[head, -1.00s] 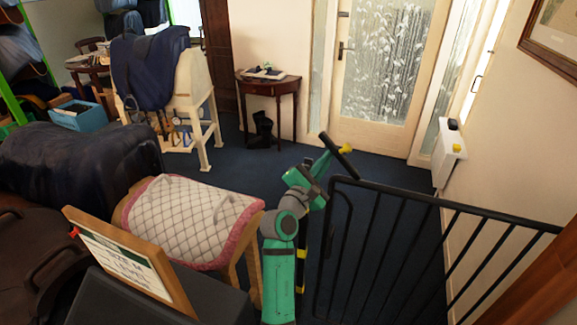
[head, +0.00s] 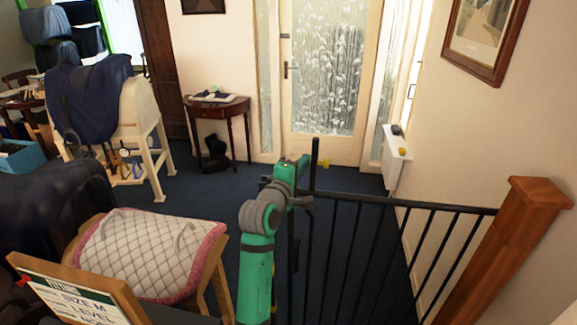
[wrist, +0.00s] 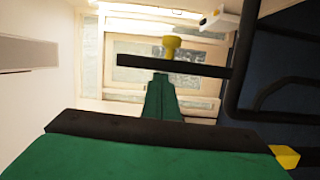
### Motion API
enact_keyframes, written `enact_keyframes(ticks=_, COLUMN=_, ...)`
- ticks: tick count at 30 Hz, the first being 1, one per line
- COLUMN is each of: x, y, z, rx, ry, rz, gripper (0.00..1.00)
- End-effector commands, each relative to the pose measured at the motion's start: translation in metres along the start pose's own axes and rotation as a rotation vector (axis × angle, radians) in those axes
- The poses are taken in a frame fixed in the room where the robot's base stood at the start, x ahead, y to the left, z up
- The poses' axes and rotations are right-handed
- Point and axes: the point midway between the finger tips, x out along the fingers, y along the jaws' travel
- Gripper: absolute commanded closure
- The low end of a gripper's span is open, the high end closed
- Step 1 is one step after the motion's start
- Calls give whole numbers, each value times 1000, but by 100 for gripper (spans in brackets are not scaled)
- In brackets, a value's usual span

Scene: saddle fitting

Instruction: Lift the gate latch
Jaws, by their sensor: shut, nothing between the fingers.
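The black metal gate (head: 405,204) stands at right in the head view, its left end partly behind my arm. I cannot pick out the latch clearly in the head view. A curved black bar of the gate (wrist: 234,95) shows at right in the wrist view. My gripper (head: 324,164) is above the gate's top rail near its left end, its black crossbar upright and its yellow fingertips pointing right. In the wrist view the fingertips (wrist: 172,44) are together and empty, apart from the gate bars. What lies behind my arm is hidden.
A wooden newel post (head: 535,205) stands at the gate's right end. A white wall box (head: 395,160) and a glazed door (head: 330,75) lie beyond. A quilted pad on a stand (head: 150,250) and a sign (head: 75,295) are close at left. Blue carpet (head: 205,185) is open behind.

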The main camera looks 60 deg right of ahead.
Motion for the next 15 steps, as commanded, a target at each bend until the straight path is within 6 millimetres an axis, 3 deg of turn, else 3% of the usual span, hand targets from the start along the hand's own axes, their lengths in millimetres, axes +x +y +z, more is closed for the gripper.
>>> enact_keyframes(ticks=15, x=5, y=4, z=20, rx=183, ry=-2, rz=-46, gripper=100)
